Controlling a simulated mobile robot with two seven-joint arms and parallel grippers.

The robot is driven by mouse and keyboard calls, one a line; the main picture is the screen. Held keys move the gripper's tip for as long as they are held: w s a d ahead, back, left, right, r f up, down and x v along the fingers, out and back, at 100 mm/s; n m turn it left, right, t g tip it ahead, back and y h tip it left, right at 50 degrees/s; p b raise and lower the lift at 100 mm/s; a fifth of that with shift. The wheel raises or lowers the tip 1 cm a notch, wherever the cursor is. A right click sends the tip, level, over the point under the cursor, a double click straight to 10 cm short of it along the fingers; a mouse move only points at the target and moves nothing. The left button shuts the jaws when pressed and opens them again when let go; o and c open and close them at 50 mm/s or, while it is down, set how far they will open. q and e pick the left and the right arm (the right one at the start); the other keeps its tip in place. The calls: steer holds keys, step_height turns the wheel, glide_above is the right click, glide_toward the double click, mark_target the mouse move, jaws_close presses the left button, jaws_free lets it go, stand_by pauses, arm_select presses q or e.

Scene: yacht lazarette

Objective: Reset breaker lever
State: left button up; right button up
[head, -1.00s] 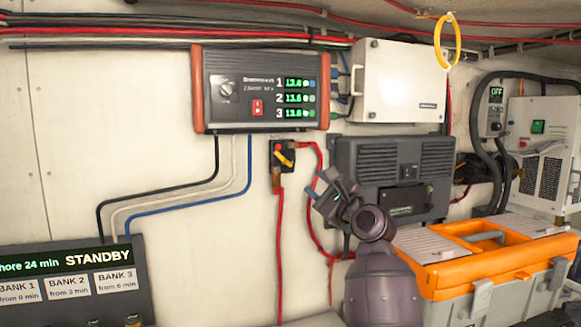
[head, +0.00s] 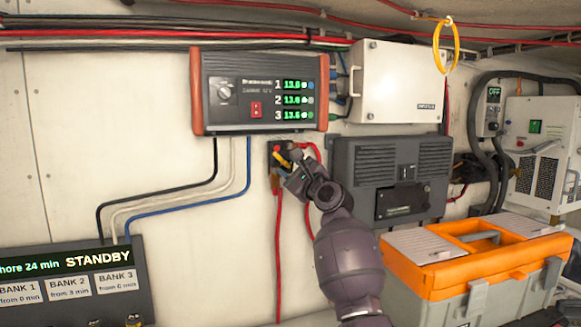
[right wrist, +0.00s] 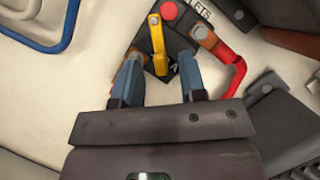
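The black breaker (head: 274,148) is on the white wall below the charger box, with red cables joined to it. Its yellow lever (head: 281,159) is partly hidden by my right gripper (head: 290,174) in the head view. In the right wrist view, the yellow lever (right wrist: 158,50) points toward the gripper from the breaker body, which has a red button (right wrist: 169,10) on it. My right gripper (right wrist: 158,75) is open, with one blue-grey finger on each side of the lever's line. I cannot tell whether the fingers touch it. My left gripper is out of view.
A charger box (head: 262,90) is above the breaker, and a dark grey unit (head: 440,165) is to its right. A red cable loop (right wrist: 232,80) runs close to the right finger. An orange-lidded toolbox (head: 430,282) stands at lower right.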

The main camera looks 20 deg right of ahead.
mark_target(286, 153)
steer(key=shift+w, duration=0.2)
jaws_close()
steer(key=shift+r, duration=0.1)
steer(key=n, duration=0.2)
steer(key=d+r+n+g, duration=0.1)
steer(key=n, duration=0.1)
steer(key=shift+r+g+y, duration=0.1)
steer(key=shift+g+y, duration=0.2)
steer(key=shift+y, duration=0.1)
steer(key=shift+d+r+n+g, duration=0.1)
steer(key=shift+r+n+g, duration=0.25)
steer(key=shift+n, duration=0.6)
steer(key=shift+r+n+g, duration=0.3)
steer(key=shift+n+g, duration=0.1)
steer(key=shift+n, duration=0.5)
steer(key=shift+d+r+n+g, duration=0.1)
steer(key=shift+r+n+g, duration=0.25)
steer(key=shift+n, duration=0.6)
